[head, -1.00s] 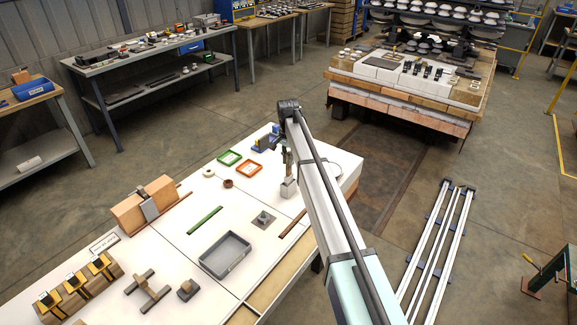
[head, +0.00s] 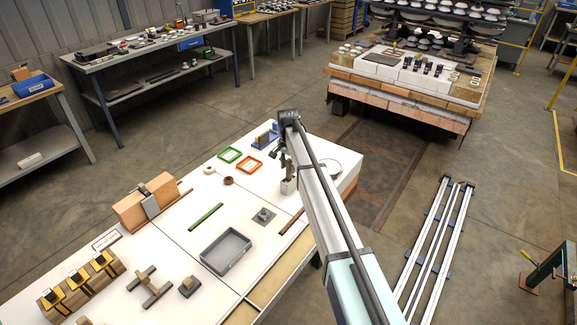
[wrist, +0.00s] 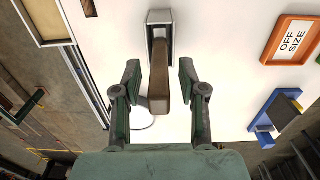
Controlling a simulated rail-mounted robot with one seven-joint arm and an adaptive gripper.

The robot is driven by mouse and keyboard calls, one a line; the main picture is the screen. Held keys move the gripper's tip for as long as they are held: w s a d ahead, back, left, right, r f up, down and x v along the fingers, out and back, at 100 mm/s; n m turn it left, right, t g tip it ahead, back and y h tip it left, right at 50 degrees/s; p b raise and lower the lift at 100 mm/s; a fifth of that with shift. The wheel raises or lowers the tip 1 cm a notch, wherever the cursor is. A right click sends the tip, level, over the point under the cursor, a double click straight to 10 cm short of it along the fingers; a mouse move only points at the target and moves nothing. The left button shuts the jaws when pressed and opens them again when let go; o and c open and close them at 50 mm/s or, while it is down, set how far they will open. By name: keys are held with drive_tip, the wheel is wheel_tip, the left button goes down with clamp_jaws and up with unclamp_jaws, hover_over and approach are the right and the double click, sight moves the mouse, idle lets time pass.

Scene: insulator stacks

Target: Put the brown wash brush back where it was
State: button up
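A brown block-like thing, seemingly the brown wash brush (wrist: 158,82), stands in or against a narrow grey holder (wrist: 159,18) in the wrist view. The holder also shows as a small pale block (head: 288,187) near the far right end of the white table. My gripper (wrist: 159,78) is open, with one finger on each side of the brown thing and a gap showing on both sides. In the head view my gripper (head: 282,157) is just above the holder, small and partly hidden by my arm. How deep the brush sits in the holder is unclear.
An orange "OFF SIZE" tray (wrist: 291,40) and a blue stand (wrist: 275,115) lie to the right in the wrist view. The table edge is close by.

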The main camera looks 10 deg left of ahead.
wheel_tip(320, 180, up, 12)
drive_tip(key=b, duration=0.4)
drive_tip(key=shift+r, duration=0.15)
idle(0.3)
drive_tip(key=s+d+f+n, duration=0.2)
drive_tip(key=s+d+f, duration=0.65)
drive_tip(key=s, duration=0.25)
drive_tip(key=s+d+f+n, duration=0.1)
drive_tip(key=s+d+f, duration=0.6)
drive_tip(key=s+f, duration=0.3)
drive_tip(key=s+d+f+n, duration=0.2)
drive_tip(key=s+d+f, duration=0.6)
drive_tip(key=s, duration=0.4)
drive_tip(key=s+d+f+g, duration=0.1)
drive_tip(key=s+f+g, duration=0.1)
drive_tip(key=s+f, duration=0.5)
drive_tip(key=s+d+f+g, duration=0.1)
drive_tip(key=s+f, duration=0.6)
drive_tip(key=s, duration=1)
drive_tip(key=s+d+f+n+g, duration=0.1)
drive_tip(key=s+f+g, duration=0.2)
drive_tip(key=s, duration=1)
wheel_tip(320, 180, down, 4)
drive_tip(key=shift+r+g, duration=0.1)
drive_tip(key=shift+g, duration=0.2)
